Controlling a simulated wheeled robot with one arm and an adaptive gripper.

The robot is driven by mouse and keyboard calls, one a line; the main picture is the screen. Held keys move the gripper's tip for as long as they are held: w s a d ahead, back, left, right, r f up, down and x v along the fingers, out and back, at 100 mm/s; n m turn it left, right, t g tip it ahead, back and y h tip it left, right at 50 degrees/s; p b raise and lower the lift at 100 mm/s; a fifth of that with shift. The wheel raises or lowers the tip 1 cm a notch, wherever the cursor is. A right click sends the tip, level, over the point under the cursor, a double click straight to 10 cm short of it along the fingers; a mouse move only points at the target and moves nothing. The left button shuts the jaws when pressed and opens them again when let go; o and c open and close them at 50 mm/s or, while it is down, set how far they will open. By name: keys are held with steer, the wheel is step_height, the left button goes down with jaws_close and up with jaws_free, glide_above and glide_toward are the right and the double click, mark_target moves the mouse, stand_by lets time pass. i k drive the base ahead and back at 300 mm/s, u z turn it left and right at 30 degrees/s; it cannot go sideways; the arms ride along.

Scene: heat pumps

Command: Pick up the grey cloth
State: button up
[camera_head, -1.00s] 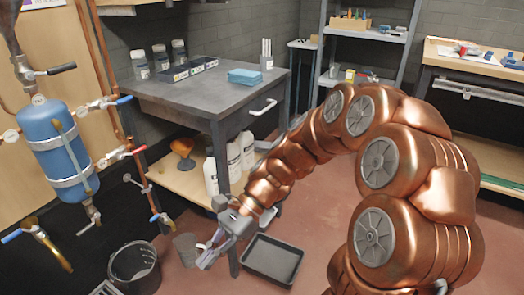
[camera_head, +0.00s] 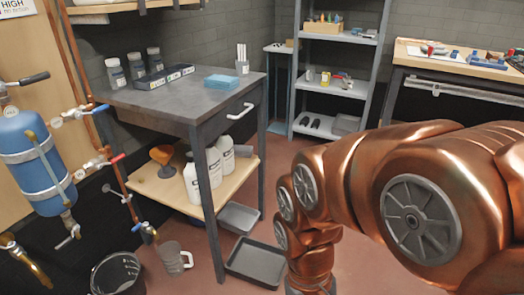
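I cannot make out a grey cloth for certain in this view. A folded blue cloth stack (camera_head: 222,84) lies on the grey workbench (camera_head: 160,102). My copper arm reaches in from the right and bends down at the bottom middle. My gripper's fingers are not in view, so I cannot see whether they are open or shut.
A black tray (camera_head: 256,262), a grey tray (camera_head: 238,218), a jug (camera_head: 173,258) and a bucket (camera_head: 118,274) are on the floor. White bottles (camera_head: 196,182) stand on the bench's lower shelf. A blue tank (camera_head: 30,150) with pipes is at left. Metal shelves (camera_head: 340,85) stand behind.

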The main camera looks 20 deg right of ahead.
mark_target(240, 151)
steer(key=z, duration=1.55)
steer(key=i, duration=3.2)
steer(key=u, duration=4.5)
steer(key=i, duration=0.5)
steer(key=z, duration=0.45)
